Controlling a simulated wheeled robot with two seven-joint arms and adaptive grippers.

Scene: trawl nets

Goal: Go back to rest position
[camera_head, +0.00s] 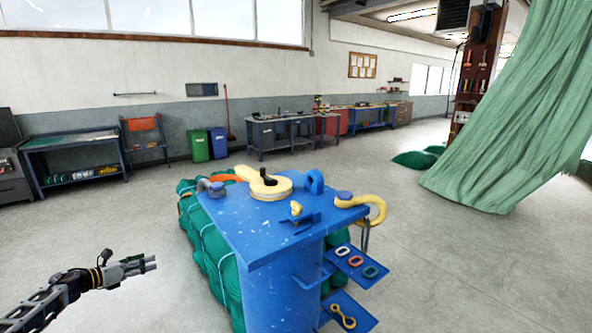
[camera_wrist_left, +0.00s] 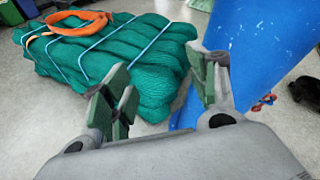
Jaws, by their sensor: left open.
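My left gripper (camera_head: 140,265) comes in from the lower left of the head view, left of the blue stand and apart from it. In the left wrist view its two fingers (camera_wrist_left: 160,95) with green pads are spread, with nothing between them. My right gripper is not in view. The blue stand (camera_head: 270,240) has a flat top holding a yellow hook piece (camera_head: 265,184), a yellow shackle (camera_head: 365,207), a grey shackle (camera_head: 212,187) and a blue ring (camera_head: 315,181).
Side shelves (camera_head: 357,263) on the stand hold small links. Benches (camera_head: 285,130) and bins (camera_head: 199,146) line the wall. A green net (camera_head: 510,120) hangs at right. Floor at left is clear.

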